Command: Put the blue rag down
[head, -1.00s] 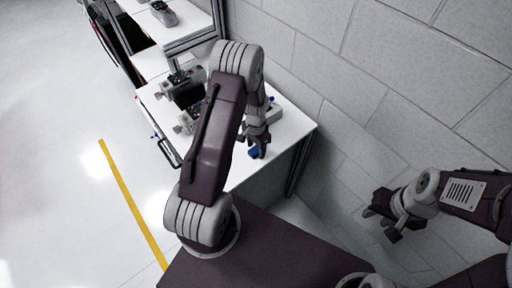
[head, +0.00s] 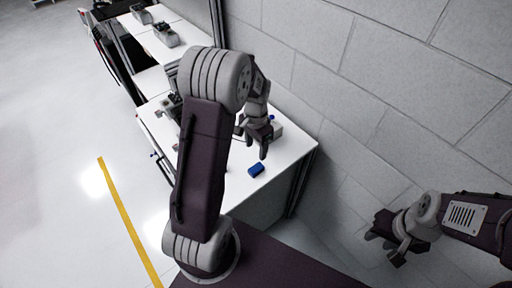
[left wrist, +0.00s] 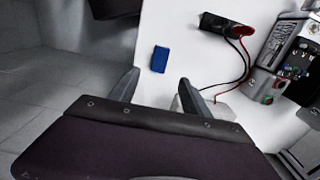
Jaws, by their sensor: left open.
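The blue rag (head: 256,170) lies on the white table (head: 287,160), near its front edge in the head view. It also shows in the left wrist view (left wrist: 159,59), flat on the white surface and apart from the fingers. My left gripper (head: 257,148) is above the table, just beyond the rag in the head view. It is open and empty, with its two fingers spread in the left wrist view (left wrist: 157,88). My right gripper (head: 384,246) hangs at the right, away from the table; its fingers are too small and dark to judge.
A device with a dark part and red and black wires (left wrist: 228,27) lies on the table. A grey unit with buttons and connectors (left wrist: 285,62) stands at the right in the left wrist view. A block wall (head: 365,75) runs behind the table. White surface around the rag is clear.

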